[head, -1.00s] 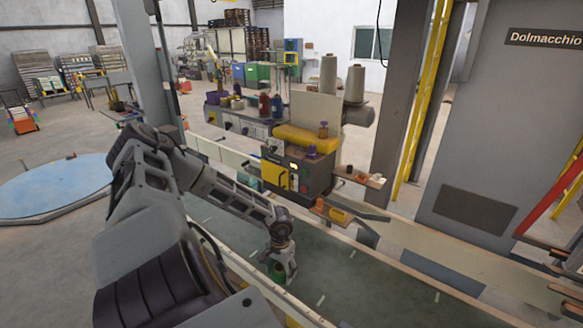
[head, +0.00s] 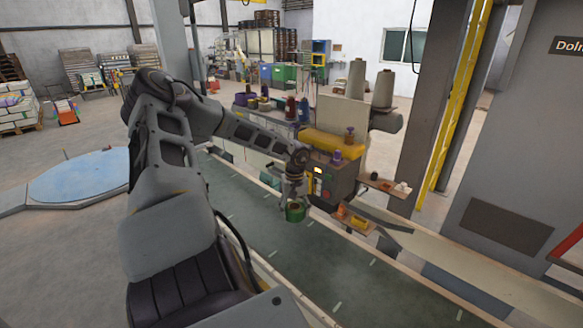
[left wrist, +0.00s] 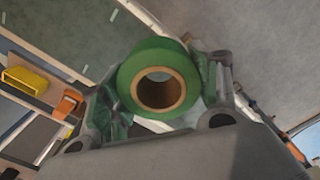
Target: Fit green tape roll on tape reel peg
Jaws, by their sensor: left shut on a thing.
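The green tape roll (head: 296,214) hangs in my left gripper (head: 294,203) in the head view, above the dark green strip of floor and just left of the machine's front. In the left wrist view the green roll (left wrist: 129,78) shows its brown core and open hole. The left gripper's fingers (left wrist: 158,85) are shut on it from both sides. I cannot make out the tape reel peg for certain; part of the machine (head: 335,183) is behind my arm. My right gripper is not in view.
The machine carries a yellow cover (head: 330,143) and several bottles and spools. A small shelf with a yellow block (head: 359,222) sticks out right of the roll. A pale rail (head: 410,265) runs along the green strip. The strip in front is clear.

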